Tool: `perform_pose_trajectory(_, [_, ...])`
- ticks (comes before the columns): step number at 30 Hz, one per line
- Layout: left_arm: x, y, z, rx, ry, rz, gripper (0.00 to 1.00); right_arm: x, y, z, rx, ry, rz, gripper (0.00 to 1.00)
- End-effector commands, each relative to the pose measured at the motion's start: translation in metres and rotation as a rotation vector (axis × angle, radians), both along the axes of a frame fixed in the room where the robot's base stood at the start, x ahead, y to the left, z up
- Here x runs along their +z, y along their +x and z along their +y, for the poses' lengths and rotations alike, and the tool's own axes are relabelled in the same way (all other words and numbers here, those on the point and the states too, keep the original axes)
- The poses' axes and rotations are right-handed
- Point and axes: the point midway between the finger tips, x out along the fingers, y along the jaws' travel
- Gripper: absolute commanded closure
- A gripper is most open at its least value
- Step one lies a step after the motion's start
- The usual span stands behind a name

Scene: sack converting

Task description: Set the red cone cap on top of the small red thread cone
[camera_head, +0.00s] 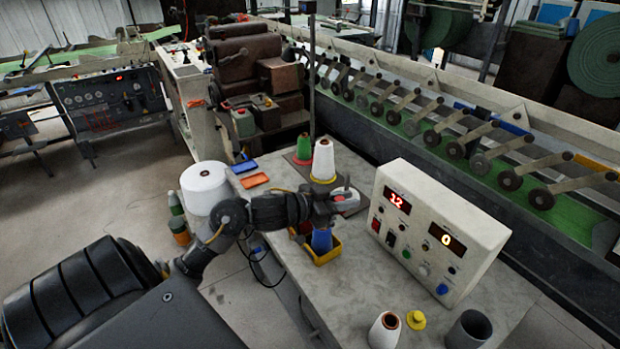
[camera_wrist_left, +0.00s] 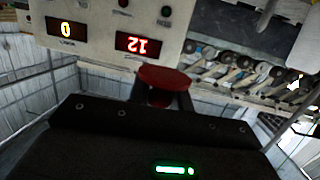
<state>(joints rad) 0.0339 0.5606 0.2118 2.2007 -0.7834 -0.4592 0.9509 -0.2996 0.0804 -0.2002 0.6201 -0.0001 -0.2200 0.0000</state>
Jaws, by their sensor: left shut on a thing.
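My left gripper (camera_head: 338,200) is over the middle of the table, shut on the red cone cap. In the left wrist view the cap (camera_wrist_left: 166,78) is a red disc held between the two dark fingers (camera_wrist_left: 162,97). My right gripper is not in view.
The blue cone stands in a yellow tray (camera_head: 325,257). Behind are a green cone (camera_head: 303,148) and a white cone (camera_head: 323,160). A control box (camera_head: 436,235) stands right. Nearer are another white cone (camera_head: 384,332), a yellow cap (camera_head: 416,320) and a grey cup (camera_head: 468,330).

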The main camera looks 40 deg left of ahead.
Motion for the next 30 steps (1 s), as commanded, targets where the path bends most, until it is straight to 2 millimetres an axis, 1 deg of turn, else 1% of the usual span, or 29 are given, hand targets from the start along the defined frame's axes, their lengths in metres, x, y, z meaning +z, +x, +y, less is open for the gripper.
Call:
perform_pose_trajectory(1, [0.0, 0.007, 0.022, 0.096, -0.005, 0.006, 1.0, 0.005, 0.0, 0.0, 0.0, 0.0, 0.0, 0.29])
perform_pose_trajectory(3, [-0.003, 0.013, 0.052, 0.224, -0.005, 0.008, 1.0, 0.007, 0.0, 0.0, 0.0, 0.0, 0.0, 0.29])
perform_pose_trajectory(6, [-0.009, 0.016, 0.088, 0.37, -0.006, 0.007, 1.0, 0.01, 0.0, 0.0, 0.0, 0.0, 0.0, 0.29])
perform_pose_trajectory(9, [-0.015, 0.014, 0.113, 0.469, -0.003, 0.007, 1.0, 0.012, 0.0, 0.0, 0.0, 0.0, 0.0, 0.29])
perform_pose_trajectory(10, [-0.016, 0.014, 0.118, 0.488, -0.002, 0.004, 1.0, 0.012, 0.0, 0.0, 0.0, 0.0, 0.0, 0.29])
perform_pose_trajectory(12, [-0.019, 0.013, 0.126, 0.518, 0.0, 0.004, 1.0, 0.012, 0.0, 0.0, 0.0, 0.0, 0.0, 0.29])
perform_pose_trajectory(15, [-0.02, 0.012, 0.13, 0.536, 0.001, 0.002, 1.0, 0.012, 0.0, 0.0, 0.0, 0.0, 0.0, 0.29])
perform_pose_trajectory(25, [-0.019, 0.012, 0.13, 0.534, 0.001, 0.001, 1.0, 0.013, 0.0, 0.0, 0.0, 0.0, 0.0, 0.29])
perform_pose_trajectory(30, [-0.018, 0.011, 0.13, 0.531, 0.001, 0.002, 1.0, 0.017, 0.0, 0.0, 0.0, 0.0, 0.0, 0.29])
